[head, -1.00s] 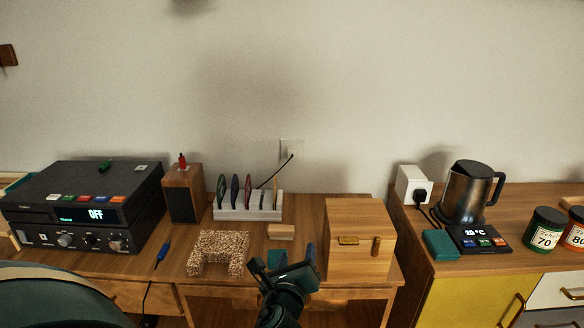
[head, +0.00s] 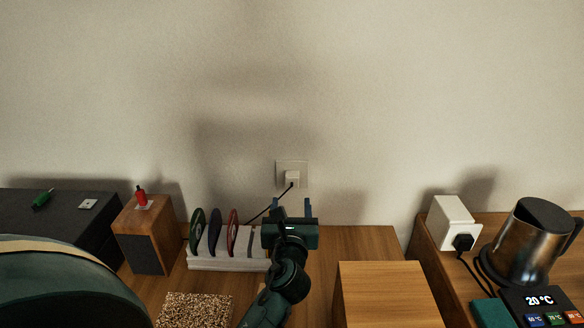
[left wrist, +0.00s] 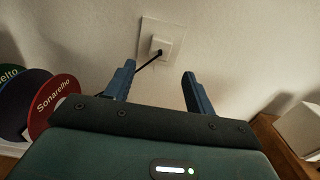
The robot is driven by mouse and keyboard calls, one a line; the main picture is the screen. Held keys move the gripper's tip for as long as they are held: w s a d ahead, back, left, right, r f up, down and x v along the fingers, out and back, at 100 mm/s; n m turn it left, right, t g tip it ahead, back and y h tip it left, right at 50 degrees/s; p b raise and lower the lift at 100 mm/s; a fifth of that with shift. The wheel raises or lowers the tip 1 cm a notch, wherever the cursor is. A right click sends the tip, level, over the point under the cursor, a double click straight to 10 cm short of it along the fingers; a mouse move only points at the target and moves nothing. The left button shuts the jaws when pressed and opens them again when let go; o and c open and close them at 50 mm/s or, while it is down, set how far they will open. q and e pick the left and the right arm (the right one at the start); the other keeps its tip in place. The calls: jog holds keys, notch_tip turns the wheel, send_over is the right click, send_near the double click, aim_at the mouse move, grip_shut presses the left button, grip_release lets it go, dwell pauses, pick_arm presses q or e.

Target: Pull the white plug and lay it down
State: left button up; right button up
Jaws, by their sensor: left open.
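The white plug (head: 292,178) sits in a white wall socket (head: 283,166), with a black cord running down to the left from it. In the left wrist view the plug (left wrist: 161,45) shows ahead of and between the fingers, apart from them. My left gripper (head: 293,204) is open and empty, just below the plug and in front of the wall. In the left wrist view its two blue fingers (left wrist: 159,82) are spread wide. My right gripper is not in view.
A white rack (head: 226,262) with several discs stands left of my left gripper. A wooden box (head: 385,290) stands to the right. A speaker with a red item (head: 141,195) is further left. The desk strip (head: 365,240) behind the box is clear.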

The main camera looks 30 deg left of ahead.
aim_at(292, 183)
pick_arm(q)
jog(key=x, duration=0.3)
jog(key=b+x, duration=0.1)
jog(key=x, duration=0.3)
jog(key=shift+w+a+r, duration=0.15)
jog(key=shift+w+r, duration=0.05)
jog(key=shift+w, duration=0.05)
jog(key=shift+x, duration=0.9)
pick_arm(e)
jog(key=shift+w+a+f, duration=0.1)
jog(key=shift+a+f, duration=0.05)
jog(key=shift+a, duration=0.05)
pick_arm(q)
jog(key=shift+f+p, duration=0.1)
jog(key=shift+p, duration=0.45)
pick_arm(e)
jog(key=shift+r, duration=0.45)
pick_arm(q)
jog(key=shift+c, duration=0.3)
grip_shut()
jog(key=shift+s, duration=0.1)
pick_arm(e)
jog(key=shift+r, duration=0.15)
